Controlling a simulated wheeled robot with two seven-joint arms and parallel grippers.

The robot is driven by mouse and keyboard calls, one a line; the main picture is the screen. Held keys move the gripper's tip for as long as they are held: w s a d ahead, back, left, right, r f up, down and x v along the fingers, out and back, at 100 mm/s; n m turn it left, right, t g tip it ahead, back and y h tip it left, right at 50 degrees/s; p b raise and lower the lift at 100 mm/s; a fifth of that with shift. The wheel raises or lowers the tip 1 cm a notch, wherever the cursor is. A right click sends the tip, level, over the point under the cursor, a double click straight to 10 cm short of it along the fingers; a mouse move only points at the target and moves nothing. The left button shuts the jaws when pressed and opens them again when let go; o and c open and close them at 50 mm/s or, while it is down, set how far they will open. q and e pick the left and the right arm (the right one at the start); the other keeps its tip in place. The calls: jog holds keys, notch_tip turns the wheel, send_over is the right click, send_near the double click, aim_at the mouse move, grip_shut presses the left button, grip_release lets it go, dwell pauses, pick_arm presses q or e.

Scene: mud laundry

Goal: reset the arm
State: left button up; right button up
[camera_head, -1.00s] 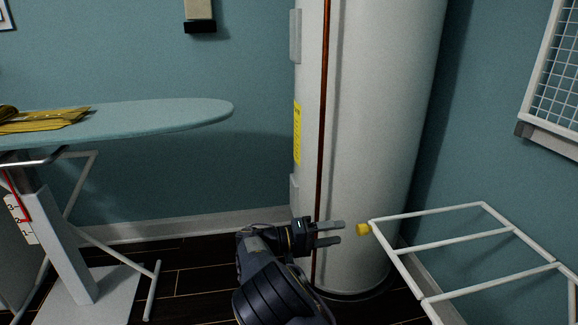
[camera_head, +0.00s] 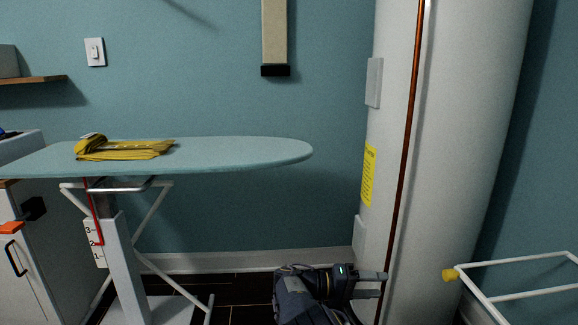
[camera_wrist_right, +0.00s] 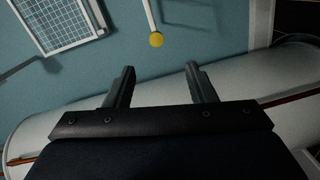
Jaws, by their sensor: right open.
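My right gripper (camera_head: 372,284) is low in the head view, in front of the white cylindrical tank (camera_head: 455,130). Its two fingers are apart with nothing between them. The right wrist view shows the same open fingers (camera_wrist_right: 160,85), with the tank (camera_wrist_right: 270,85) behind them. My left gripper is in neither view.
A white drying rack (camera_head: 520,262) with a yellow end cap (camera_head: 449,275) is right of my gripper. An ironing board (camera_head: 230,150) with a folded yellow cloth (camera_head: 125,150) stands left. Dark floor shows between board and tank.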

jog(key=s+d+f+g+y, duration=0.3)
jog(key=s+d+y, duration=0.8)
jog(key=s, duration=0.2)
jog(key=s+a+r+t+y, duration=0.2)
jog(key=s+a+t+y, duration=0.25)
jog(key=s, duration=0.65)
jog(key=s+a+r+t+y, duration=0.3)
jog(key=s+a+y, duration=0.25)
jog(key=s, duration=0.55)
notch_tip(320, 180, up, 32)
jog(key=p, duration=3.2)
jog(key=shift+s+a+p, duration=0.15)
jog(key=shift+a+p, duration=0.15)
jog(key=shift+p, duration=0.05)
